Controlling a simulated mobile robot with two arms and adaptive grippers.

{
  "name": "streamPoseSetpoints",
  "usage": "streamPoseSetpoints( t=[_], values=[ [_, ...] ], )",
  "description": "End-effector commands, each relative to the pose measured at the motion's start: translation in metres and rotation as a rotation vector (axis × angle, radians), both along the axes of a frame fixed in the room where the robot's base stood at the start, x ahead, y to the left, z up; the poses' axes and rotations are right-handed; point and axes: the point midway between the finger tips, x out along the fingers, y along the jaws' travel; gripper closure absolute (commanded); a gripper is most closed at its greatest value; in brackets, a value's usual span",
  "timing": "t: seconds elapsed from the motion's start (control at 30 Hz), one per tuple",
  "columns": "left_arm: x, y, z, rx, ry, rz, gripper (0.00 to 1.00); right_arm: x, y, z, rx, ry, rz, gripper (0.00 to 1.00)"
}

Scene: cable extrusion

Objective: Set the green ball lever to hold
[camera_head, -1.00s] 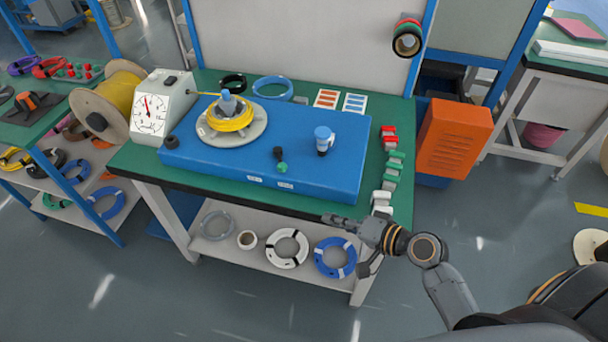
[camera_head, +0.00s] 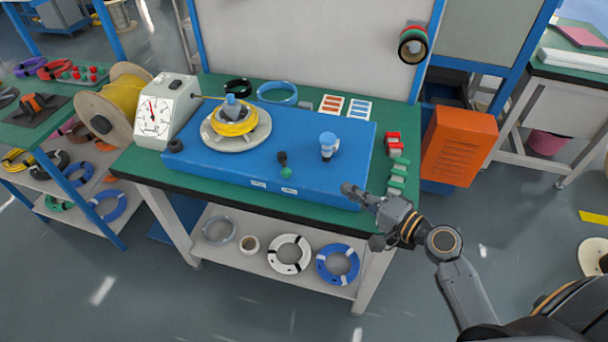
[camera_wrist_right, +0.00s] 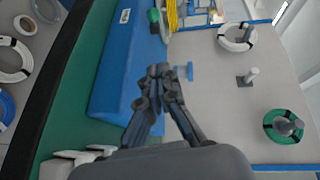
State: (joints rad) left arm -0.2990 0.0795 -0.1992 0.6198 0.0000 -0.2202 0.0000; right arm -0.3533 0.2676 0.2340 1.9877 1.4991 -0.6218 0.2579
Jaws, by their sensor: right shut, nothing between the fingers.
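The green ball lever (camera_head: 286,172) stands on top of the blue box (camera_head: 225,165), near its front edge. Its green ball is at the front end of a short black lever. It also shows at the top of the right wrist view (camera_wrist_right: 153,15). My right gripper (camera_head: 352,190) is shut and empty by the front right corner of the box, to the right of the lever and apart from it. Its closed fingertips (camera_wrist_right: 160,72) show in the right wrist view. Two small white labels (camera_head: 258,184) are on the box's front edge; their text is unreadable. My left gripper is out of view.
A blue-topped knob (camera_head: 328,146) stands right of the lever. A yellow cable coil (camera_head: 235,120) sits on a round plate at the box's left. Red, green and white clips (camera_head: 398,172) line the green table's right side. A white dial gauge (camera_head: 157,115) stands at the left.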

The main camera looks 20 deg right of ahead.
Motion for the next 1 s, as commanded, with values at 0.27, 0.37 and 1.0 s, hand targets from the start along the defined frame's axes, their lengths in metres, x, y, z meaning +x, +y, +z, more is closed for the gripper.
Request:
streamPoseSetpoints(
  t=[0.27,0.37,1.0],
  values=[
    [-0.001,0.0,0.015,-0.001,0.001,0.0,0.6,0.041,0.021,-0.001,0.002,-0.003,0.001,1.0],
    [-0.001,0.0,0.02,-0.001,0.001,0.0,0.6,0.061,0.031,-0.005,0.003,-0.003,0.0,1.0],
    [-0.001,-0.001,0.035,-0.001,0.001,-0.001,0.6,0.097,0.082,-0.021,-0.002,-0.001,0.0,1.0]
  ],
)
